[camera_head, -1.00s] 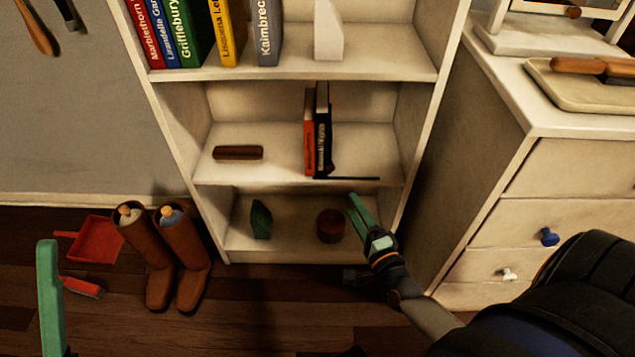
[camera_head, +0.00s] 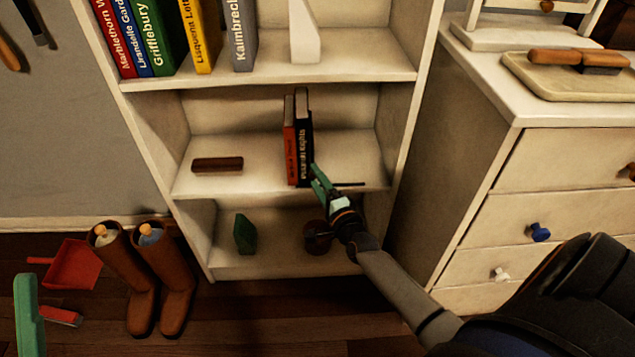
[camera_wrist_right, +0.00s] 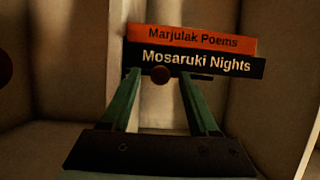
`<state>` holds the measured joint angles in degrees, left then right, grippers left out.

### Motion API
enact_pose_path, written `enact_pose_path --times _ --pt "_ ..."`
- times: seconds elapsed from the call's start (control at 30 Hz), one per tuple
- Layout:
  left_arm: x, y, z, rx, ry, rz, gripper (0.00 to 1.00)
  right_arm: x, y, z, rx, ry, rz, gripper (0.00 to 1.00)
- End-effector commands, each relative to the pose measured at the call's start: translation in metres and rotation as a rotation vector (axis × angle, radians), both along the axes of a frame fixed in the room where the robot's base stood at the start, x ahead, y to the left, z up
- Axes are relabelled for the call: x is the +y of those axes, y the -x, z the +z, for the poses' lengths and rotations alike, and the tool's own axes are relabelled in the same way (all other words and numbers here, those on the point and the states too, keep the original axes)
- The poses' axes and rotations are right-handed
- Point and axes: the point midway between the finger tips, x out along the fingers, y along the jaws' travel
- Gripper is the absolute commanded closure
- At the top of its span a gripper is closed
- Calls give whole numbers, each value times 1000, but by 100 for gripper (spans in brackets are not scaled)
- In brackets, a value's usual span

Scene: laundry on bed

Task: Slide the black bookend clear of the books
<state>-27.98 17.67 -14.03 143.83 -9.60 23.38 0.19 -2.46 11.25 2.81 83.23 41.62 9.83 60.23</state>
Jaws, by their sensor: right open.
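The black bookend stands at the right side of the books on the middle shelf; its thin dark plate (camera_head: 352,184) sticks out to the right, and a dark edge (camera_wrist_right: 201,77) shows in the right wrist view. The orange book (camera_head: 290,145) and black book (camera_head: 303,135) stand upright side by side. My right gripper (camera_head: 318,174) is open at the shelf front, by the black book's lower right. In the wrist view its fingertips (camera_wrist_right: 159,71) are either side of a small brown knob. Contact cannot be told. One green finger of my left gripper (camera_head: 28,315) shows.
A dark brown block (camera_head: 217,164) lies left on the middle shelf (camera_head: 250,155). Below are a green object (camera_head: 244,234) and a round brown box (camera_head: 317,237), partly behind my right gripper. Boots (camera_head: 150,280) stand on the floor. A drawer unit (camera_head: 560,170) is at right.

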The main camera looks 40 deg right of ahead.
Motion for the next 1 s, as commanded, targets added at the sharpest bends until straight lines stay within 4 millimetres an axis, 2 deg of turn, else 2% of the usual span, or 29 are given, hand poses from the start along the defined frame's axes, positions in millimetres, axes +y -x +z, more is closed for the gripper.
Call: enact_pose_path --times 0.2,0.73,1.0 --pt "0 0 0 0 -1 -2 50 0 0 0 0 0 0 41" --pt "-1 1 0 -2 -5 -5 50 0 0 0 0 0 0 100" --pt "-1 1 0 -3 -4 -4 50 0 0 0 0 0 0 100"
